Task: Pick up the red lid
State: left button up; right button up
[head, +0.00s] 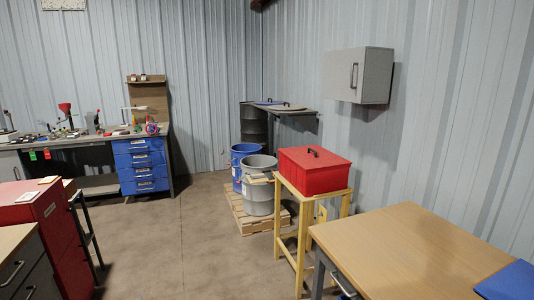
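The red lid (313,157) with a small black handle sits on top of a red box (318,181). The box stands on a yellow wooden stand (302,233), right of the middle in the head view. The lid looks level and closed over the box. Neither of my grippers shows in this view.
A wooden table (413,250) with a blue item (509,282) stands at the front right. Grey (258,198) and blue (242,158) barrels stand on a pallet (243,218) behind the stand. A red cabinet (42,232) is at left. The middle floor (180,245) is clear.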

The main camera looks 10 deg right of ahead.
aim_at(309, 158)
jog(key=u, duration=0.55)
jog(key=i, duration=1.8)
jog(key=z, duration=0.25)
jog(key=i, duration=0.95)
jog(key=z, duration=1.55)
jog(key=i, duration=0.6)
jog(key=z, duration=0.55)
